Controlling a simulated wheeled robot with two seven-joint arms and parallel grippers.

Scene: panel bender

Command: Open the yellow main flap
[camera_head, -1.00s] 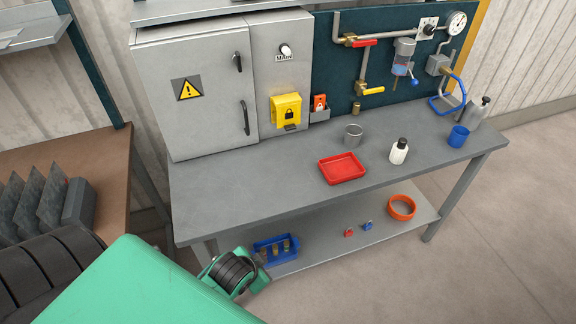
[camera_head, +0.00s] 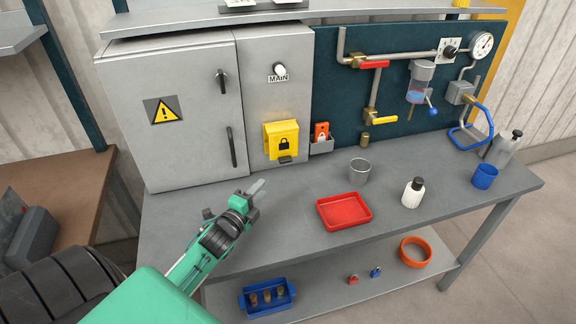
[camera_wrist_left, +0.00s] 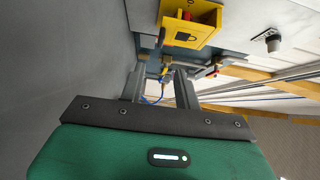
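The yellow main flap (camera_head: 281,138) with a black padlock symbol is on the grey panel under the MAIN label. It hangs down over its spot, and a dark latch piece shows just below it. The flap also shows at the top of the left wrist view (camera_wrist_left: 189,22), with something red by its edge. My left gripper (camera_head: 236,200) is in front of the panel, lower and to the left of the flap, apart from it. In the left wrist view the fingers (camera_wrist_left: 159,80) are spread with nothing held between them. My right gripper is not in view.
The grey cabinet door (camera_head: 180,115) with its black handle (camera_head: 231,147) is left of the flap. A grey holder with a red tag (camera_head: 321,132) is right of it. A metal cup (camera_head: 360,171), red tray (camera_head: 344,211) and white bottle (camera_head: 413,193) stand on the bench.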

